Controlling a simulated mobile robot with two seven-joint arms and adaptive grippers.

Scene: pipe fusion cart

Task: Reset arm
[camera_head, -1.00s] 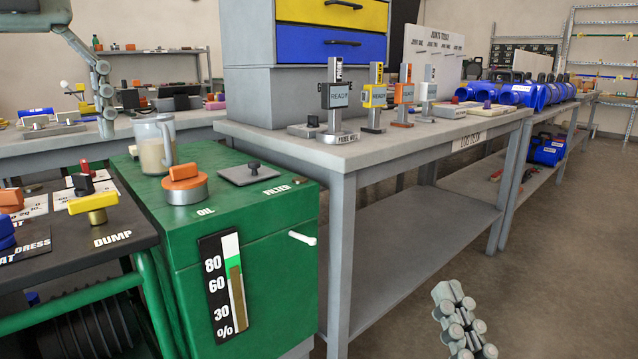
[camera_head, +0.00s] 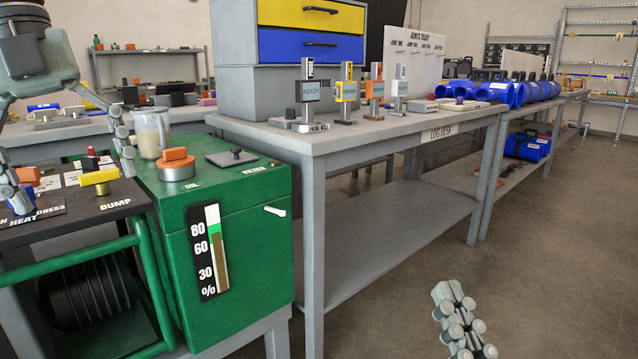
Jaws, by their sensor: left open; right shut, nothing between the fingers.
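My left gripper (camera_head: 74,184) hangs in from the upper left with its two fingers spread wide. One finger is in front of the back left table, close to the clear jug (camera_head: 150,133) in the picture. The other is at the left edge, over the black control panel and in front of part of the blue knob (camera_head: 20,203).
The green cart (camera_head: 255,235) carries an orange-handled oil cap (camera_head: 177,166), a filter plate (camera_head: 232,158) and a percent gauge (camera_head: 210,250). A yellow dump knob (camera_head: 100,180) is on the black panel. The grey log desk (camera_head: 390,143) holds several stands. Floor at the right is clear.

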